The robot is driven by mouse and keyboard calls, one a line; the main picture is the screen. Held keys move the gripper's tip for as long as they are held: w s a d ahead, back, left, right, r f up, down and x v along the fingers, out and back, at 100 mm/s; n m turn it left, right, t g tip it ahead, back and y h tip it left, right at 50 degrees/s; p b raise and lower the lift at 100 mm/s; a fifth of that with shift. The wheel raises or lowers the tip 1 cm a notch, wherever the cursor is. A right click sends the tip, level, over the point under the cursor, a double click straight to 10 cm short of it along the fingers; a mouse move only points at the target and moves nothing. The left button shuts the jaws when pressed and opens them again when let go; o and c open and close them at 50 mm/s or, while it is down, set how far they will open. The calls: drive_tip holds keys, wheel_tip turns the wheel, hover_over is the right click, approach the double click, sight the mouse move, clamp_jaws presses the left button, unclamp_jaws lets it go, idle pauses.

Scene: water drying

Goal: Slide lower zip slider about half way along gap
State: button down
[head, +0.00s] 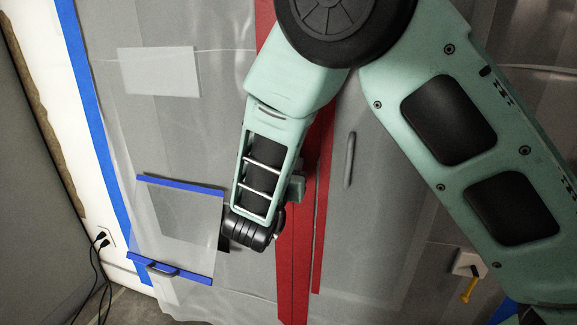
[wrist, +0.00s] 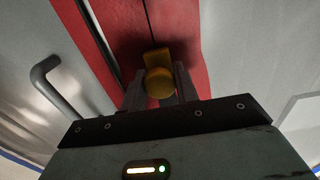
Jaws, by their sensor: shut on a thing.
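The lower zip slider is the yellow piece (wrist: 158,76) between my fingertips in the wrist view. My gripper (wrist: 158,88) is shut on it, with a dark finger on each side. The slider sits in front of the red zip strip (wrist: 180,25), and a thin dark gap line runs up the strip above it. In the head view the red zip strip (head: 293,265) runs from top to bottom of the plastic sheet. My arm hides the slider and my fingertips there.
A grey handle (wrist: 52,85) stands out from the sheet left of the strip in the wrist view. In the head view, a blue-taped flap (head: 160,205) hangs at left, and a yellow-handled thing (head: 470,288) is at lower right. Black cables (head: 99,255) hang at far left.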

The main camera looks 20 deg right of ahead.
drive_tip(key=c, duration=1.1)
unclamp_jaws()
drive_tip(key=b+v, duration=0.1)
drive_tip(key=v, duration=1.6)
drive_tip(key=shift+s+a, duration=0.15)
drive_tip(key=shift+s, duration=0.05)
